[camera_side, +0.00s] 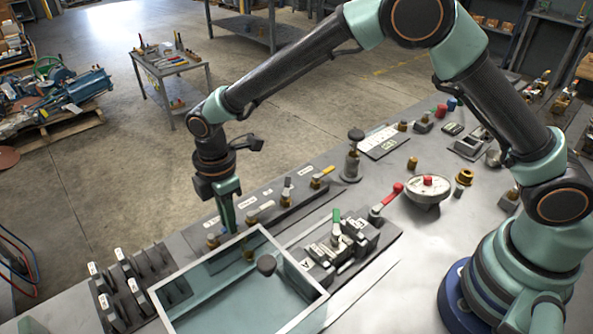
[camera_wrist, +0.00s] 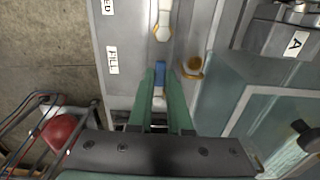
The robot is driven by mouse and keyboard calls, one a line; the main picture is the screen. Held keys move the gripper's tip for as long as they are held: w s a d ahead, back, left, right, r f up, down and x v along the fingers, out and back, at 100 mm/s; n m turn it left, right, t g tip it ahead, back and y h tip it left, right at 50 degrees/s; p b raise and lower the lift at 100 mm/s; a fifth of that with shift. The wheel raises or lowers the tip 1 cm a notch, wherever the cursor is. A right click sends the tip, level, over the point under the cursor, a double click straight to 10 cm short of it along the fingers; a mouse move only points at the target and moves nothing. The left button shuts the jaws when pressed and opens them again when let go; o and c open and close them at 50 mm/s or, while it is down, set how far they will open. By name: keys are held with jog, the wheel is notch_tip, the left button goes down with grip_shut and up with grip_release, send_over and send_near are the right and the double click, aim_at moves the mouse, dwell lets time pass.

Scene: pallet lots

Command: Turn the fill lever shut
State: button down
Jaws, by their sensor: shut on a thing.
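My gripper (camera_wrist: 160,82) is shut on the fill lever (camera_wrist: 160,71), whose blue part shows between the green fingertips in the wrist view, with a pale part below it. The label FILL (camera_wrist: 112,60) is on the panel just left of it. In the side view my gripper (camera_side: 230,228) points down at the near end of the row of levers, behind the tank's back rim. There the fingers largely hide the fill lever, and I cannot tell its exact angle.
A glass-walled tank (camera_side: 163,296) stands right in front of my gripper, with a brass spout (camera_wrist: 192,68) at its edge. A neighbouring pale-handled lever (camera_wrist: 163,18) lies further along the row. Black-and-white switches (camera_side: 124,262) stand at the left; a red-handled valve (camera_side: 390,195) is at the right.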

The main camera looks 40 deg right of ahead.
jog(key=c, duration=0.8)
grip_release()
jog(key=shift+c, duration=0.2)
jog(key=n, duration=0.1)
jog(key=w+n, duration=0.1)
jog(key=n, duration=0.3)
jog(key=shift+w+a, duration=0.2)
jog(key=shift+w, duration=0.15)
jog(key=n, duration=0.2)
jog(key=w+a+n, duration=0.1)
jog(key=n, duration=0.1)
jog(key=shift+w+n, duration=0.1)
jog(key=shift+n, duration=0.2)
notch_tip(320, 180, up, 13)
jog(key=s+d+r+m+t, duration=0.1)
jog(key=s+d+r+m, duration=0.1)
jog(key=d+m, duration=0.4)
jog(key=s+d+r+m+t, duration=0.1)
jog(key=s+d+r+m, duration=0.2)
jog(key=m, duration=0.9)
jog(key=s+d+r+m+t, duration=0.1)
jog(key=s+d+r+m, duration=0.1)
jog(key=d+r+m, duration=0.3)
jog(key=shift+s+d+r+m+t+y, duration=0.2)
jog(key=shift+d+r+m+t+y, duration=0.15)
jog(key=shift+d+m, duration=2.2)
jog(key=shift+d+f+n, duration=0.1)
jog(key=shift+d+n, duration=0.2)
jog(key=shift+n, duration=0.05)
